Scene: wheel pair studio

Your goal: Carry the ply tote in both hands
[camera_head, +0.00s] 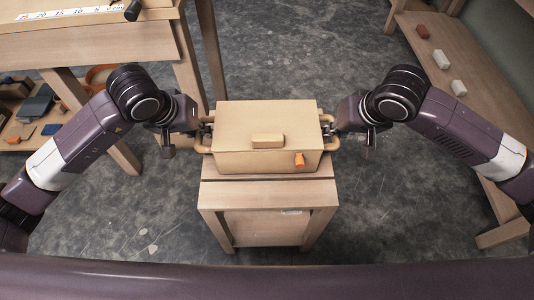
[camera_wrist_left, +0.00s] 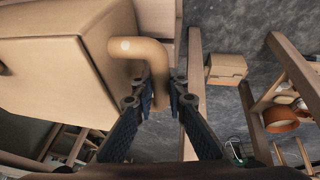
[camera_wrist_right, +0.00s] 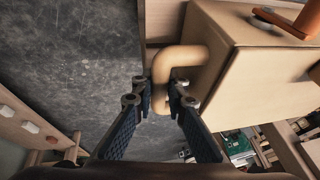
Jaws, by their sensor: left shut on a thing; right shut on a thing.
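The ply tote (camera_head: 266,128) is a light wooden box with a small block on its lid, an orange knob on its front, and a bent tube handle on each side. It is over a small wooden stand (camera_head: 268,193); I cannot tell if it touches. My left gripper (camera_head: 205,125) is shut on the tote's left handle, which shows between the fingers in the left wrist view (camera_wrist_left: 152,70). My right gripper (camera_head: 331,125) is shut on the right handle, seen between the fingers in the right wrist view (camera_wrist_right: 172,75). The tote looks about level.
A wooden bench (camera_head: 110,45) stands at the back left, with a shelf of items (camera_head: 30,108) beneath it. A bench at the right holds a red block (camera_head: 423,31) and two pale blocks (camera_head: 441,59). Grey floor (camera_head: 380,205) is open on both sides of the stand.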

